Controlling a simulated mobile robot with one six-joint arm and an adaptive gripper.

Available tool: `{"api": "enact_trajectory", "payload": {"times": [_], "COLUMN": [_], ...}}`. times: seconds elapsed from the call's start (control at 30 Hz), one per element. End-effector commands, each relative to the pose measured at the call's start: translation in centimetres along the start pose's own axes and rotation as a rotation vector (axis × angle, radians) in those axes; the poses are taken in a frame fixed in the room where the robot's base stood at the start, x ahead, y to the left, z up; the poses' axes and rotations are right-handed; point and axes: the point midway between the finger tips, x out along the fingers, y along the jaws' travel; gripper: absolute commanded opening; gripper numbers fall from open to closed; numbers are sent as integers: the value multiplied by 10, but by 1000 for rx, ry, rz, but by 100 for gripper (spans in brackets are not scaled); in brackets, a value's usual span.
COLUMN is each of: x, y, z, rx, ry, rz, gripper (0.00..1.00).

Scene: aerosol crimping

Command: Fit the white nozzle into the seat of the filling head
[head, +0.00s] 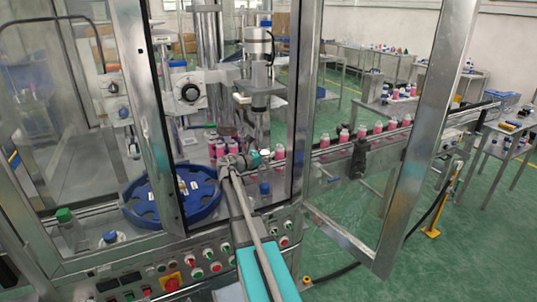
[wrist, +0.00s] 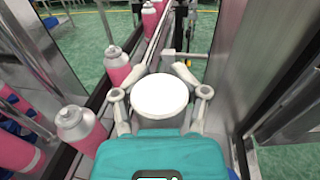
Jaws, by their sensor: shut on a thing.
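The white nozzle shows in the wrist view (wrist: 160,96) as a round white disc seen from above, between the two grey fingers. My gripper (wrist: 161,84) is shut on it. In the head view my gripper (head: 261,157) is small, with the white nozzle (head: 265,153) at its tip. The metal filling head (head: 259,80) hangs above it in the head view, and the nozzle is apart from and below it. The seat itself cannot be made out. The underside of the nozzle is hidden.
Pink bottles stand on the conveyor (head: 340,152), running right, and beside my gripper in the wrist view (wrist: 117,66). A blue round turntable (head: 160,207) is at the left. Glass door frames (head: 425,140) bound the space. A blue-capped bottle (head: 265,192) stands close by.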

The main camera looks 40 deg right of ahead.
Motion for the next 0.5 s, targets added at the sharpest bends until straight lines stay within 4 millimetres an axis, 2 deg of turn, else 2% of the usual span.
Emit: {"api": "enact_trajectory", "payload": {"times": [0.5], "x": [0], "y": [0], "z": [-3], "rx": [0], "ry": [0], "rz": [-1], "gripper": [0]}}
